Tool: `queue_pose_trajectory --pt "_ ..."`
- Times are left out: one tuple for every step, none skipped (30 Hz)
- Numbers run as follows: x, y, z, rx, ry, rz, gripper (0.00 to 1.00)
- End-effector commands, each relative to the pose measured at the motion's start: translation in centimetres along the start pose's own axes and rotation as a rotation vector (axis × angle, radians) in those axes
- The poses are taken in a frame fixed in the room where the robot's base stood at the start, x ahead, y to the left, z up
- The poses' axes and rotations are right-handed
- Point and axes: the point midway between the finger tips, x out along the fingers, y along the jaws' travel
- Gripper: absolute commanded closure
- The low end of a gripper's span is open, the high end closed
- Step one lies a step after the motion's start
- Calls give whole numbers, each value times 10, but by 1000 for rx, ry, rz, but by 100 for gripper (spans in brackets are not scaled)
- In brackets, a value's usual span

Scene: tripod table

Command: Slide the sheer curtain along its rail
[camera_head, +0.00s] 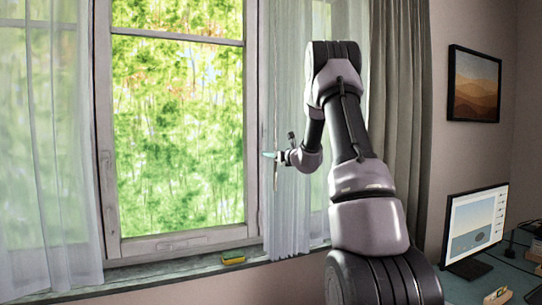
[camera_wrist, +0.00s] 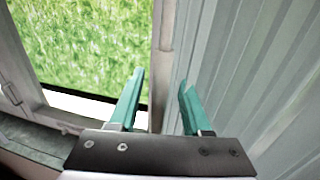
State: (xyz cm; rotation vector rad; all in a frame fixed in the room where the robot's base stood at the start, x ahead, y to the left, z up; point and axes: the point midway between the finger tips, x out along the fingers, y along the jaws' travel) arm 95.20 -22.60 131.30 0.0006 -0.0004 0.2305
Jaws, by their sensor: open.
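The right sheer curtain (camera_head: 287,215) hangs in pale grey-white folds at the right side of the window. It also fills the right of the wrist view (camera_wrist: 265,70). A left sheer curtain (camera_head: 45,170) hangs at the far left. My gripper (camera_head: 268,155) is at the right curtain's window-side edge, at about mid-window height. Its green fingers (camera_wrist: 160,78) are open. The rail is out of view.
The window (camera_head: 180,130) has a pale frame and greenery behind it. A yellow object (camera_head: 233,261) lies on the sill (camera_head: 180,275). A thick grey-green drape (camera_head: 408,100) hangs right of my arm. A monitor (camera_head: 475,228) stands on a desk at lower right.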

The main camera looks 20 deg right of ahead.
Motion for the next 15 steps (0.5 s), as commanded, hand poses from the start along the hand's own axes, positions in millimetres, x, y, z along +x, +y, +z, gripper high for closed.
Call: queue_pose_trajectory --pt "3 0 0 0 0 0 52" --pt "4 0 0 0 1 0 52" --pt "4 0 -1 0 1 0 52" --pt "4 0 -1 0 1 0 52" --pt "5 0 -1 0 1 0 52" --pt "5 0 -1 0 1 0 52" --pt "4 0 -1 0 1 0 52" --pt "4 0 -1 0 1 0 52" --pt "4 0 0 0 1 0 52" --pt "4 0 0 0 1 0 52" --pt "4 0 0 0 1 0 63" --pt "4 0 0 0 1 0 78" --pt "4 0 0 0 1 0 90" --pt "4 0 0 0 1 0 100" --pt "4 0 0 0 1 0 100"
